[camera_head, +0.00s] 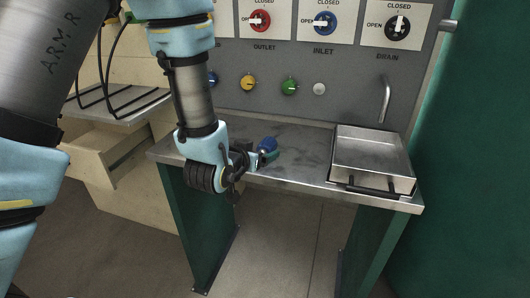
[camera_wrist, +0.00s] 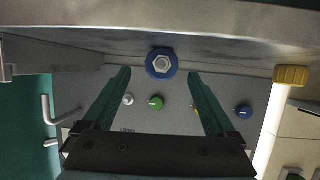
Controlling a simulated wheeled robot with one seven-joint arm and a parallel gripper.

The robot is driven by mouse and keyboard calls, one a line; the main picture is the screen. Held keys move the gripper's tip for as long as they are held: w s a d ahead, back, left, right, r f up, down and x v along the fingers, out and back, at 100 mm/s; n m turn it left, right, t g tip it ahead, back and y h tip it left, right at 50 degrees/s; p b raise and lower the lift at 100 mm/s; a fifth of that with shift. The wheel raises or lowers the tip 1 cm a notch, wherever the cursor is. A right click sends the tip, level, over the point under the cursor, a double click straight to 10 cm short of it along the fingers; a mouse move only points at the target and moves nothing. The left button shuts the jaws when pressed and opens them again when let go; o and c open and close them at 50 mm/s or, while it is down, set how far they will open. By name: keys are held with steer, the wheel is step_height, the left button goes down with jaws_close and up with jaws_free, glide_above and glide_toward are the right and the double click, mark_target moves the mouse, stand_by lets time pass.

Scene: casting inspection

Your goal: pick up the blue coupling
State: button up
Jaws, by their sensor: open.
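The blue coupling (camera_head: 268,144) sits on the metal bench top, left of the middle. In the wrist view the blue coupling (camera_wrist: 162,63) shows as a blue ring around a metal hex centre. My gripper (camera_head: 262,158) is at the bench's front edge, beside the coupling on its near side. In the wrist view my gripper (camera_wrist: 158,75) is open and empty, with one finger to each side of the coupling in the picture. The coupling appears just beyond the fingertips. I cannot tell whether anything touches.
A yellow knurled piece (camera_wrist: 291,75) shows at the right of the wrist view. A metal tray (camera_head: 373,151) with a dark front handle stands on the bench's right, under a spout (camera_head: 385,100). A panel with knobs and valves rises behind. The bench (camera_head: 305,150) between coupling and tray is clear.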

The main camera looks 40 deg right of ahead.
mark_target(263, 149)
steer(key=shift+p+x, duration=1.25)
steer(key=shift+x, duration=1.75)
steer(key=shift+w+r, duration=0.15)
jaws_close()
